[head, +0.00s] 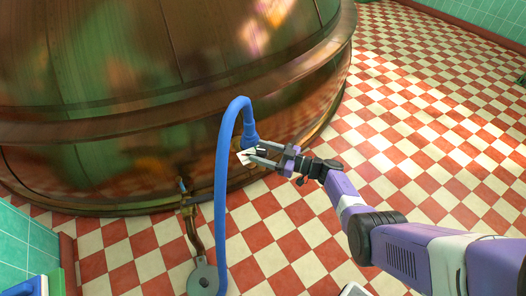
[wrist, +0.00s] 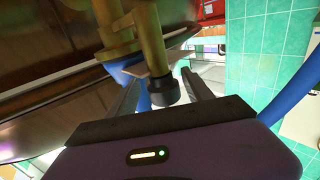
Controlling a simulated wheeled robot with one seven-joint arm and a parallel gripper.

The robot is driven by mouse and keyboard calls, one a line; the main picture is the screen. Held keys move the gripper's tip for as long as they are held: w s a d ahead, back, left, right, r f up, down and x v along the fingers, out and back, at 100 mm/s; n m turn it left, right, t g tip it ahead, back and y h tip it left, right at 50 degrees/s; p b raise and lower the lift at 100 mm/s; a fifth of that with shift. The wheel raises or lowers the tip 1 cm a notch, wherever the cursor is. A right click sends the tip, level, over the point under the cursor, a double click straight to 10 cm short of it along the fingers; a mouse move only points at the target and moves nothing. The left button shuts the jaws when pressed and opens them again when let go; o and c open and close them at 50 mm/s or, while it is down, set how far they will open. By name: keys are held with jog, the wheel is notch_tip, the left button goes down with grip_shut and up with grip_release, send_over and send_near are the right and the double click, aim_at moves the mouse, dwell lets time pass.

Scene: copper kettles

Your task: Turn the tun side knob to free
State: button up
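The large copper tun (head: 130,75) fills the upper left of the head view. My gripper (head: 254,152) is at its lower right side, beside a blue fitting (head: 250,135) at the end of a blue hose. A small pale plate (head: 243,156) shows by the fingertips. In the wrist view, my gripper (wrist: 160,82) is open, its fingers spread around a short brass stem with a dark round end (wrist: 165,90), which seems to be the side knob. I cannot tell whether a finger touches it. The knob is largely hidden in the head view.
The blue hose (head: 222,185) arches up from the floor just left of my gripper. A brass tap (head: 187,200) with a pipe stands low on the tun, above a grey disc (head: 203,278). The red and white tiled floor (head: 430,130) is clear at right.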

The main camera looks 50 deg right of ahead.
jog(key=shift+s, duration=0.2)
jog(key=p+v, duration=0.1)
jog(key=v, duration=0.6)
jog(key=shift+s+d+p, duration=0.15)
jog(key=shift+s+p, duration=0.1)
jog(key=shift+p, duration=0.1)
